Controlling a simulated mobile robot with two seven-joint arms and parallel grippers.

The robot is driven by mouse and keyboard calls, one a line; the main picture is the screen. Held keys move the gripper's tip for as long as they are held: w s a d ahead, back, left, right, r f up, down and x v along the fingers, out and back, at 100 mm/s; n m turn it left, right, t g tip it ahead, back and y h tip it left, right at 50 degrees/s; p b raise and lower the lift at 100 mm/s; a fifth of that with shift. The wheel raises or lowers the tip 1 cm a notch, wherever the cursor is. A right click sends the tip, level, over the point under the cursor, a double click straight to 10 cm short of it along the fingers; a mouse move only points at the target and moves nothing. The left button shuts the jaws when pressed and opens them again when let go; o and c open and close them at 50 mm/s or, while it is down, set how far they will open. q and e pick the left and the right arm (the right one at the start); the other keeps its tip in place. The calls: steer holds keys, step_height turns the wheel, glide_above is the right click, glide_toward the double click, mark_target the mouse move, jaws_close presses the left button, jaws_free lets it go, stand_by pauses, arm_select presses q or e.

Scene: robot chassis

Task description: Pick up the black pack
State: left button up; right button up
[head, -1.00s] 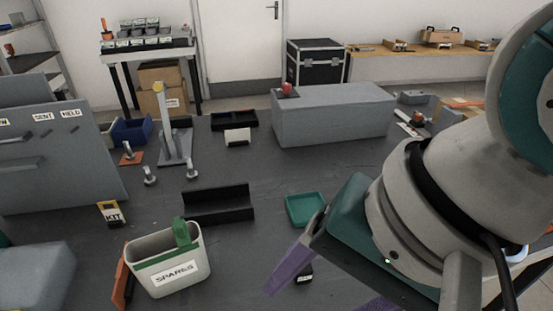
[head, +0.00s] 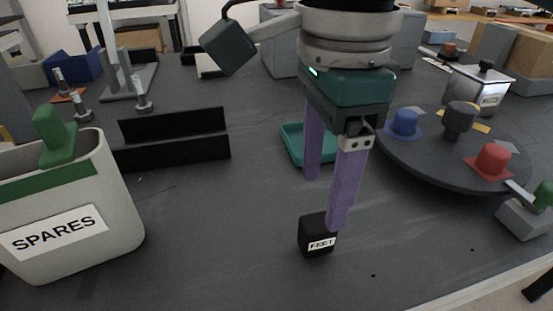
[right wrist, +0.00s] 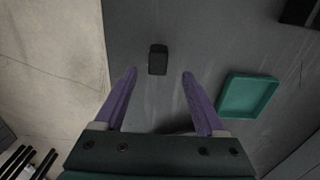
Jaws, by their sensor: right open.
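The black pack (head: 314,226) is a small dark block with a white label on its front. It stands on the dark table in the lower middle of the head view. My right gripper (head: 325,204) points down with its two purple fingers apart and empty. In the head view the nearer fingertip overlaps the pack's top right corner. In the right wrist view the pack (right wrist: 158,60) shows beyond the fingertips, centred in the gap between the fingers of my right gripper (right wrist: 160,73). My left gripper is not in view.
A teal tray (head: 291,146) lies behind the fingers. A round dark turntable (head: 432,163) with coloured knobs stands to the right. A black angled holder (head: 172,157) and a bin marked SPARES (head: 125,230) stand to the left. The table around the pack is clear.

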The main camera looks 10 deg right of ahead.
mark_target(314, 222)
step_height(314, 222, down, 2)
steer(key=shift+s+f, duration=0.1)
steer(key=shift+s, duration=0.05)
steer(key=f, duration=0.1)
steer(key=f+b, duration=0.1)
steer(key=f, duration=0.1)
steer(key=f+b, duration=0.1)
steer(key=f, duration=0.1)
steer(key=shift+a+f, duration=0.1)
steer(key=shift+a, duration=0.2)
jaws_close()
